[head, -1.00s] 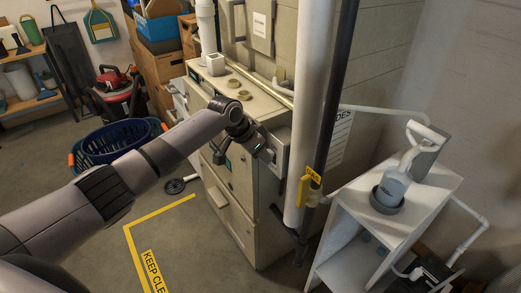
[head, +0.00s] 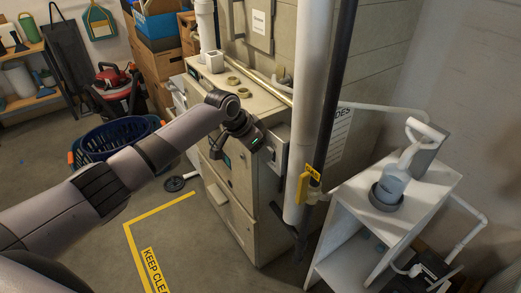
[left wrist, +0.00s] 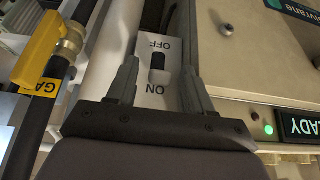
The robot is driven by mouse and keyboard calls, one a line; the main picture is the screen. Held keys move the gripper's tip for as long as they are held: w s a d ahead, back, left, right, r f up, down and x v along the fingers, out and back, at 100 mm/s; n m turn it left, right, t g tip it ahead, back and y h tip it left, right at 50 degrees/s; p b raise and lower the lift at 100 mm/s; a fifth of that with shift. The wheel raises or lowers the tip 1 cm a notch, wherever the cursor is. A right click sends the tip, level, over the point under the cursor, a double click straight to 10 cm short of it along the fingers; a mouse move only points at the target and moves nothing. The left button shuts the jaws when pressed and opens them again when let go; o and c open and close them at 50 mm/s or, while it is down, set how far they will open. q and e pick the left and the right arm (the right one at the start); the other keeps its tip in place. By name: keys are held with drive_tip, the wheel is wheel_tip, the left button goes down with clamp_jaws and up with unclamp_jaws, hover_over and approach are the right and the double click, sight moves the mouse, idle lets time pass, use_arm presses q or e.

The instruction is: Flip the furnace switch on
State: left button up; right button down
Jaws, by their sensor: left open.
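The furnace (head: 232,170) is a beige cabinet in the middle of the head view. A grey switch box (head: 279,145) is on its right side, partly covered by my left gripper (head: 264,150). In the left wrist view the switch plate (left wrist: 171,50) shows OFF at its upper end and ON at its lower end, with a black toggle (left wrist: 157,62) between them, nearer OFF. My left gripper (left wrist: 160,68) is open, its fingers on either side of the toggle in the picture. I cannot tell whether they touch the plate. My right gripper is out of view.
A yellow gas valve handle (head: 302,188) on a dark pipe and a thick white pipe (head: 306,120) stand close right of the switch box. A green light (left wrist: 268,129) shows on the furnace. A white stand (head: 355,205) is at right; open floor lies left.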

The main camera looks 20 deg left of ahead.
use_arm(q)
drive_tip(key=shift+v, duration=2.95)
